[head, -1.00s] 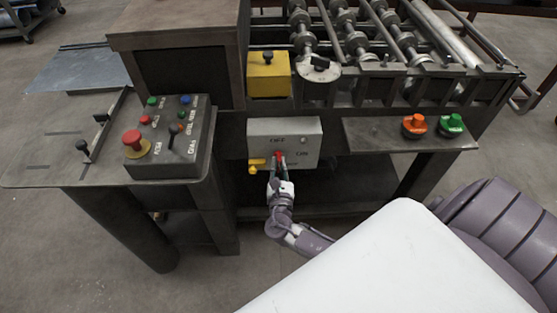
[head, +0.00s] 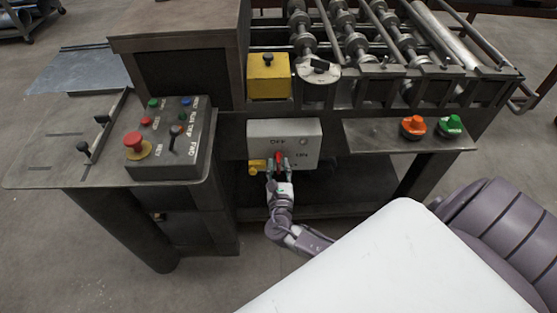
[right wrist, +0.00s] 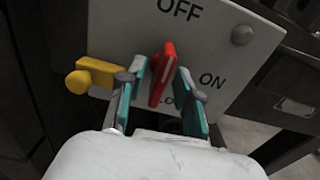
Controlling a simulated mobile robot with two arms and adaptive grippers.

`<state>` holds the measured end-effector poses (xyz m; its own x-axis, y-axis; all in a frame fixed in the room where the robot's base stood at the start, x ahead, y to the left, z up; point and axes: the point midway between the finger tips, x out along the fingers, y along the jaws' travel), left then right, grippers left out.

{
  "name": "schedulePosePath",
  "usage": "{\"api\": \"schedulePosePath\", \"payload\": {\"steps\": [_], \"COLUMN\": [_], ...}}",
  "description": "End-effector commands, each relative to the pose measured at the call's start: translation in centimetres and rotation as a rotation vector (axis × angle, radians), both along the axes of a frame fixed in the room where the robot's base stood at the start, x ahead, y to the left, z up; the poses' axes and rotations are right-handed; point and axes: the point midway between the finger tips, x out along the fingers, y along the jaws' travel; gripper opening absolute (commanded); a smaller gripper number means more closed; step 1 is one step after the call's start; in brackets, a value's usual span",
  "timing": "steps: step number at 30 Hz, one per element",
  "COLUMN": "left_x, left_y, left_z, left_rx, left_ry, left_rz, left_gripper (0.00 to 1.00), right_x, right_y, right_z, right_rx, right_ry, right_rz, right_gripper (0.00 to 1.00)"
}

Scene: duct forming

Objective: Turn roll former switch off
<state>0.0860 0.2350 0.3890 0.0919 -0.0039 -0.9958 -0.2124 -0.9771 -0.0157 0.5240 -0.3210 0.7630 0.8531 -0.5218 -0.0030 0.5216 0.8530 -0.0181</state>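The roll former switch is a red lever (head: 279,157) on the front of a light grey box (head: 256,131). In the right wrist view the lever (right wrist: 163,75) stands nearly upright, its top toward the OFF label; the ON label is to its right. My right gripper (head: 279,167) is at the lever. In the right wrist view its teal-padded fingers (right wrist: 166,96) are spread on both sides of the lever, with visible gaps. My left gripper is in neither view.
A yellow handle (right wrist: 92,75) sits just left of the fingers. A control panel (head: 160,163) with buttons and a red emergency stop stands at left. Orange (head: 414,126) and green (head: 450,125) buttons sit on the shelf at right. Rollers are above.

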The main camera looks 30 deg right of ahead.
Motion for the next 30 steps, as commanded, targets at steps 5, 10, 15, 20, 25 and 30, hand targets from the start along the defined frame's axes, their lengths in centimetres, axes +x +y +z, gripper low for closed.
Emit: {"api": "schedulePosePath", "payload": {"steps": [5,10,15,20,25,30], "left_x": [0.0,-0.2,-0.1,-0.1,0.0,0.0], "left_y": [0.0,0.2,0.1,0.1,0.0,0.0], "left_z": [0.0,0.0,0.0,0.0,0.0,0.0], "left_rx": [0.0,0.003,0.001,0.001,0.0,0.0], "left_ry": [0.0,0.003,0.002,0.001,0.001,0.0], "left_rz": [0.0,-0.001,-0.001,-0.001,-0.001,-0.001], "left_gripper": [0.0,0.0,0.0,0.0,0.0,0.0], "right_x": [0.1,-0.4,-2.7,-5.7,-8.4,-9.9], "right_y": [0.0,0.2,1.6,3.5,5.1,6.1], "right_z": [0.1,0.1,0.0,0.0,0.0,0.0], "right_rx": [0.001,0.001,0.002,0.003,0.002,0.002], "right_ry": [-0.003,-0.002,-0.001,0.001,0.0,-0.001], "right_rz": [-0.001,0.0,0.0,0.001,-0.001,0.0], "right_gripper": [0.36,0.36,0.36,0.36,0.36,0.36]}}
